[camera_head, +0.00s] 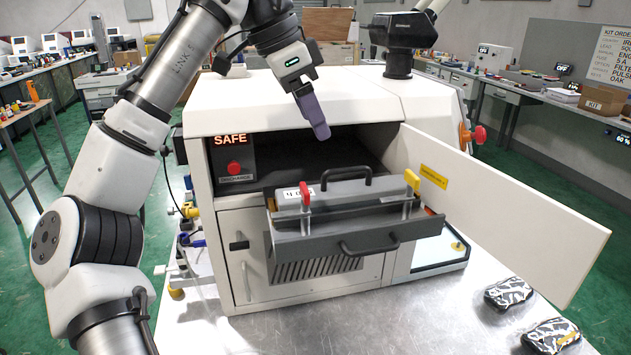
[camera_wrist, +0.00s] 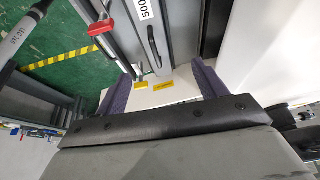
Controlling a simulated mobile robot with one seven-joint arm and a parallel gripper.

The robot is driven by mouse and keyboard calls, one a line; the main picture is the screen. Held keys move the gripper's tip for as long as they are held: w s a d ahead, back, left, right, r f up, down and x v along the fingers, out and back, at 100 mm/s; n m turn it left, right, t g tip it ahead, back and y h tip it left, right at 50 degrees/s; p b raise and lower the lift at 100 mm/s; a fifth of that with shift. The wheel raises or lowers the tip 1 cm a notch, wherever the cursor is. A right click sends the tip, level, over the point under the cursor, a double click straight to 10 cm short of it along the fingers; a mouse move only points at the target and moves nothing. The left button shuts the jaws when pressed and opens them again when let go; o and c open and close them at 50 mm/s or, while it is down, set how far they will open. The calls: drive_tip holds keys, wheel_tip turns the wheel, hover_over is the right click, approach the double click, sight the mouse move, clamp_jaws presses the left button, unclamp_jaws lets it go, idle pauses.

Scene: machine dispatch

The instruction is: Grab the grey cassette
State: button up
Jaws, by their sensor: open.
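The grey cassette (camera_head: 345,193) lies in a pulled-out grey drawer (camera_head: 310,243) of the white machine. My gripper (camera_head: 317,118) hangs above and behind the cassette, near the machine's opening, and touches nothing there. In the wrist view, its purple fingers (camera_wrist: 163,82) are spread apart and empty, with a black handle (camera_wrist: 154,46) and the red clamp (camera_wrist: 102,27) beyond them.
The machine's white door (camera_head: 520,205) stands open to the right of the drawer. A panel above left reads SAFE (camera_head: 229,140). The table's front middle (camera_head: 380,325) is clear.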

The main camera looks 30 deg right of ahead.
hover_over(343, 188)
drive_tip(key=w+a, duration=0.1)
drive_tip(key=a, duration=0.1)
wheel_tip(343, 188, down, 8)
drive_tip(key=shift+r, duration=0.25)
drive_tip(key=shift+s+p+x, duration=0.2)
drive_tip(key=shift+p+x, duration=0.7)
drive_tip(key=shift+x, duration=1.8)
drive_tip(key=shift+c, duration=0.4)
drive_tip(key=c, duration=1.2)
drive_tip(key=shift+c, duration=0.3)
drive_tip(key=shift+r, duration=0.15)
